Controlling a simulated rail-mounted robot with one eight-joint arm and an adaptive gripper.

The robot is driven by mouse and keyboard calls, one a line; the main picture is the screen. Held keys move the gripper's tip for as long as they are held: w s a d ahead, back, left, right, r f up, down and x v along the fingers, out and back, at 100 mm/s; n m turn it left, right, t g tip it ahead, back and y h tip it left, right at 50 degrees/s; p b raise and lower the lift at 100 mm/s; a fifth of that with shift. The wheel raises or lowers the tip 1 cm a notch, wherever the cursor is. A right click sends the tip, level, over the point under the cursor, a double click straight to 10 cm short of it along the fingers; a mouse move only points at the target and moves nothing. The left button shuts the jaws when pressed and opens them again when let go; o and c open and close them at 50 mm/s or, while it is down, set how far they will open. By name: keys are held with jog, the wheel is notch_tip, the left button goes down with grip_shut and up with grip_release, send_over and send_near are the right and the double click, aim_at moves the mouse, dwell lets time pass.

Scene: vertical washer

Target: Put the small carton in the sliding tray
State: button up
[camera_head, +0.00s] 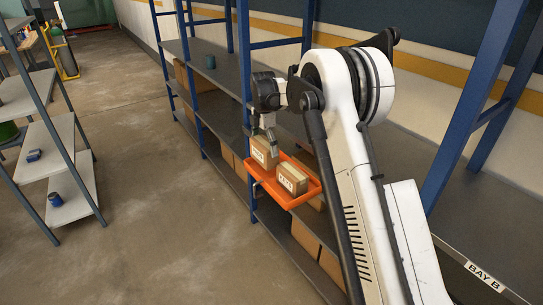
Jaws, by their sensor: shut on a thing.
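An orange tray (307,199) sticks out from the blue shelving rack at mid-height. A small brown carton with a white label (262,157) is at its far left end, under my gripper (263,140). My gripper points down and is shut on the top of this carton. I cannot tell whether the carton's underside touches the tray floor. A second labelled brown carton (292,180) sits in the tray, nearer to me and to the right. The finger details are small and partly dark.
Blue rack posts (244,75) stand close behind my gripper. Another rack (60,170) stands at the left, with open floor (140,190) between.

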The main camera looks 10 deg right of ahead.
jog(key=d+f, duration=0.1)
jog(key=f, duration=0.1)
jog(key=w+d+f, duration=0.2)
jog(key=f, duration=0.1)
jog(key=shift+f, duration=0.35)
jog(key=shift+w+d+f, duration=0.1)
jog(key=shift+w+f, duration=0.1)
jog(key=shift+f, duration=0.25)
jog(key=shift+s+r, duration=0.1)
jog(key=o, duration=0.9)
jog(key=shift+f, duration=0.2)
jog(key=shift+c, duration=0.2)
jog(key=shift+o, duration=0.5)
jog(key=shift+r, duration=0.1)
